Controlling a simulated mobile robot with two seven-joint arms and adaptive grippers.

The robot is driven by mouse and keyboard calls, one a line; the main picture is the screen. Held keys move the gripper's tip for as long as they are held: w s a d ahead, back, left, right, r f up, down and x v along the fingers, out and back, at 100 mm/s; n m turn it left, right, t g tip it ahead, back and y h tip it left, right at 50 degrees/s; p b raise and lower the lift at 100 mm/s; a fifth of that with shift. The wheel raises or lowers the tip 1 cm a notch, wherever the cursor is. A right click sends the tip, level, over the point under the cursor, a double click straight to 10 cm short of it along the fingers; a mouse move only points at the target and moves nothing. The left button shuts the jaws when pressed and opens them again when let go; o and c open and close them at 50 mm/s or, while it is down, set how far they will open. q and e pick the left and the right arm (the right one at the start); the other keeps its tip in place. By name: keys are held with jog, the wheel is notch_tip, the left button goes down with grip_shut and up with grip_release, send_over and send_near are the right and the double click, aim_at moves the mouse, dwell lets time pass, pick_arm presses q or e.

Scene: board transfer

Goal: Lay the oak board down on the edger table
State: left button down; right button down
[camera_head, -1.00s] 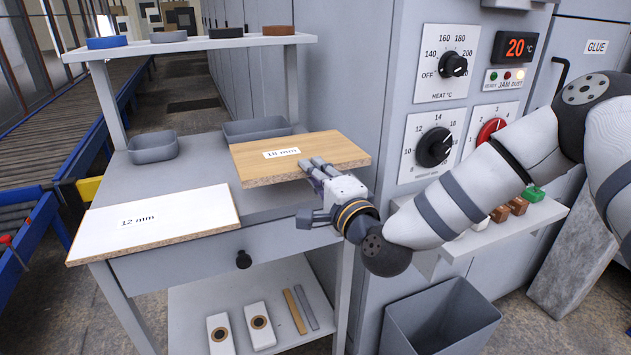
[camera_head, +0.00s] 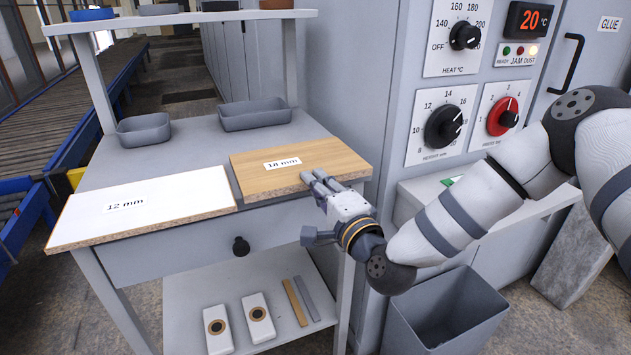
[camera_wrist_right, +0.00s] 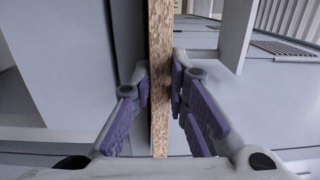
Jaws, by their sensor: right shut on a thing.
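The oak board (camera_head: 295,167), marked "18 mm", is level over the right half of the edger table (camera_head: 190,160). It is at or very near the table top; I cannot tell if it fully rests there. My right gripper (camera_head: 320,180) is shut on its front edge near the right corner. In the right wrist view, the chipboard-like edge of the oak board (camera_wrist_right: 159,40) stands between the two purple-padded fingers of the right gripper (camera_wrist_right: 162,92). My left gripper is not in view.
A white board (camera_head: 150,207) marked "12 mm" lies just left of the oak board. Two grey trays (camera_head: 145,130) (camera_head: 255,115) sit behind. The machine with dials (camera_head: 445,127) stands close on the right, a grey bin (camera_head: 445,310) below it.

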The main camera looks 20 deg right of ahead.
jog(key=shift+f, duration=0.15)
dwell(0.5)
jog(key=c, duration=1.6)
grip_release()
jog(key=shift+o, duration=0.8)
jog(key=shift+f, duration=0.15)
jog(key=shift+s, duration=0.1)
